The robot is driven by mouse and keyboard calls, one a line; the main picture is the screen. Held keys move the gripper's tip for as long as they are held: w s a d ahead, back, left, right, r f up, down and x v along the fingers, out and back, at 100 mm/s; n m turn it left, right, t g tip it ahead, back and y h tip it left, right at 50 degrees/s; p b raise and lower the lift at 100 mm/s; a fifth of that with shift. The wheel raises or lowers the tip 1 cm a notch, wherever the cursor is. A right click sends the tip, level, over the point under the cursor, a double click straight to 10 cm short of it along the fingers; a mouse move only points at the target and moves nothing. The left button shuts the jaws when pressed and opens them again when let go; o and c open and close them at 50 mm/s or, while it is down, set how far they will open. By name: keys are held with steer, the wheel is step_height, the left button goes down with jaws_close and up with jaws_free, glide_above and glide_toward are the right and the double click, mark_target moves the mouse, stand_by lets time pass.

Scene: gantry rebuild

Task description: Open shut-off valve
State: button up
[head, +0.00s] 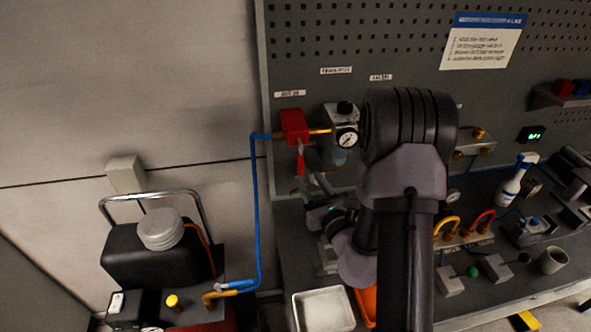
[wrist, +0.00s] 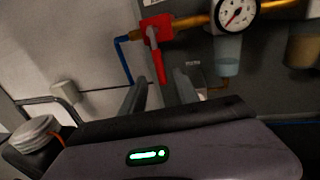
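The shut-off valve is a red block (head: 293,125) on the pegboard panel, at the upper left of the bench. It also shows at the top of the wrist view (wrist: 157,27). Its lever (wrist: 159,66) has a red grip and hangs down, crosswise to the brass pipe. The lever also shows in the head view (head: 300,164). My gripper (wrist: 161,82) is open, with two dark fingers apart just below the lever. The lever's lower end appears in line with the gap between them. I cannot tell whether either finger touches it.
A pressure gauge (head: 346,138) with a clear bowl (wrist: 228,54) sits right of the valve. A blue hose (head: 256,210) runs down to a black compressor (head: 155,262). A white tray (head: 323,310) lies below.

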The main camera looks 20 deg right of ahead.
mark_target(300, 160)
steer(key=w+p, duration=0.1)
steer(key=w, duration=0.9)
steer(key=shift+r+p, duration=0.25)
steer(key=shift+p, duration=0.05)
jaws_close()
stand_by(0.7)
